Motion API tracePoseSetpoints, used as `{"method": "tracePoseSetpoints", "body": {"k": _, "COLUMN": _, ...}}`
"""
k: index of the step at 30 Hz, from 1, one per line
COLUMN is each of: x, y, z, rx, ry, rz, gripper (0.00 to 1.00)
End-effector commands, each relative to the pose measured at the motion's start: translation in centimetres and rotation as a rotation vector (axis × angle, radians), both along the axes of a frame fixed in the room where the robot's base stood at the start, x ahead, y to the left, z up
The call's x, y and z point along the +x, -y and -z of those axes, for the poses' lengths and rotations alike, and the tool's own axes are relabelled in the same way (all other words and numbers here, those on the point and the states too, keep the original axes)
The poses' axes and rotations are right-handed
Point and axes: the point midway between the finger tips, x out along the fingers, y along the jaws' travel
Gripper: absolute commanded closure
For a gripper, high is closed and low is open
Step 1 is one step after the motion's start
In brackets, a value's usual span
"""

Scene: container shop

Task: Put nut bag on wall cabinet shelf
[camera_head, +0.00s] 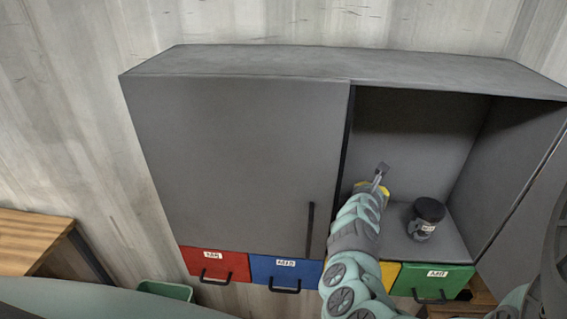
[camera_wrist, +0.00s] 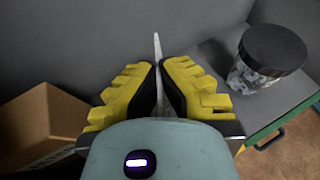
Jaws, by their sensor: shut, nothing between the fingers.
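The grey wall cabinet (camera_head: 240,150) has its left door shut and its right side open. Its shelf (camera_head: 447,242) shows on the right, and in the wrist view (camera_wrist: 290,98). My gripper (camera_head: 380,176) is inside the open right side, left of a dark-lidded jar. In the wrist view its yellow and black fingers (camera_wrist: 159,75) are shut with nothing held. A thin pale strip shows between and beyond the fingers; I cannot tell what it is. I cannot make out a nut bag in either view.
The jar (camera_head: 426,218) stands on the shelf, right of my gripper, also in the wrist view (camera_wrist: 265,62). A cardboard box (camera_wrist: 45,120) is left of the fingers. Red (camera_head: 217,263), blue (camera_head: 285,272), yellow and green (camera_head: 432,281) drawers line the cabinet's underside.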

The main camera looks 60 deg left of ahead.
Motion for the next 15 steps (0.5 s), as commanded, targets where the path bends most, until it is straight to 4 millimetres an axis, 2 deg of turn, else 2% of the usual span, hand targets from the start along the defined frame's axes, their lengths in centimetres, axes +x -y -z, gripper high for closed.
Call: {"method": "tracePoseSetpoints", "body": {"k": 15, "x": 0.16, "y": 0.11, "z": 0.86, "rx": 0.000, "ry": 0.001, "rz": 0.003, "gripper": 0.98}}
